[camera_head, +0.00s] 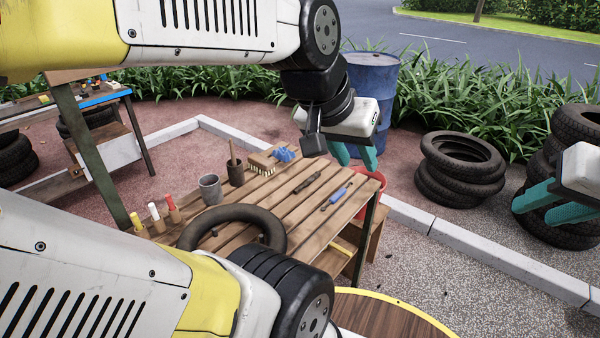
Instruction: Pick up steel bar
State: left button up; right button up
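I cannot clearly make out a steel bar. A slim dark tool (307,182) and a blue-handled tool with a thin shaft (338,195) lie apart on the slatted wooden table (262,190). My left gripper (355,158) has its teal fingers spread and nothing visible between them. It is above and beyond the table's far right corner, apart from both tools. My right gripper (550,205) is at the right edge of the view, away from the table, with its teal fingers apart and empty.
The table also holds a tyre (268,214), a grey cup (210,188), a dark cup (235,172), a brush (262,167) and several coloured-top items. A red bucket (372,183) and blue barrel (371,80) stand behind. Tyres are stacked (450,185) to the right.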

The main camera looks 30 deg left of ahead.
aim_at(306, 182)
jog(key=u, duration=3.7)
jog(key=k+z, duration=0.15)
jog(key=z, duration=2.45)
jog(key=i+l+u, duration=0.15)
jog(key=l+u, duration=0.15)
jog(key=i+l+u, duration=0.25)
jog(key=l+u, duration=0.3)
